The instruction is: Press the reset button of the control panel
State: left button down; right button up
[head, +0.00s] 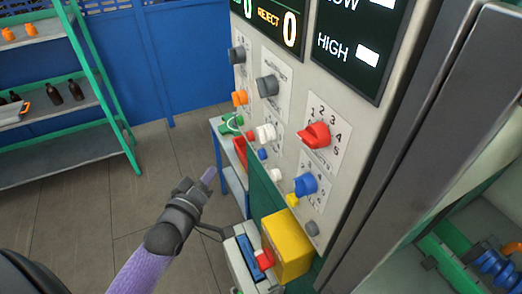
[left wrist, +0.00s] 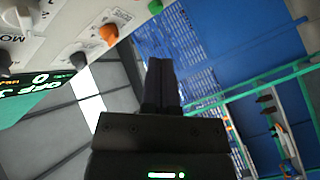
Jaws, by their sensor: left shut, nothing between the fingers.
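The control panel (head: 345,165) is a pale upright face on the right in the head view. It carries a red knob (head: 314,135), a blue knob (head: 305,184), a white knob (head: 265,133), dark grey knobs and several small coloured buttons, including an orange button (head: 240,97) and a yellow one (head: 292,200). Labels are too small to tell which is the reset button. My left gripper (head: 208,176) is shut and empty, left of the panel and apart from it. In the left wrist view its fingers (left wrist: 161,84) are together, with the orange button (left wrist: 108,34) at upper left. My right gripper is not in view.
A yellow box (head: 288,245) juts out below the panel, with a red button (head: 264,259) beside it. A blue-framed table (head: 233,180) stands behind. Shelves (head: 60,105) with brown bottles (head: 76,91) stand at the left. Grey floor (head: 140,190) lies open left of my arm.

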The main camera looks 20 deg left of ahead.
aim_at(262, 154)
pick_arm(q)
jog(key=shift+w, duration=0.1)
jog(key=w+d+b, duration=0.1)
jog(key=w+d, duration=0.4)
jog(key=w, duration=0.1)
jog(key=shift+w+d+b, duration=0.3)
jog(key=shift+d+b, duration=0.05)
dwell(1.9)
jog(key=shift+w+d, duration=0.3)
jog(key=shift+w+d, duration=0.25)
jog(key=shift+w, duration=0.1)
dwell(0.6)
dwell(0.4)
jog(key=shift+s+a+p, duration=0.5)
jog(key=shift+s+a, duration=0.05)
jog(key=shift+s, duration=0.1)
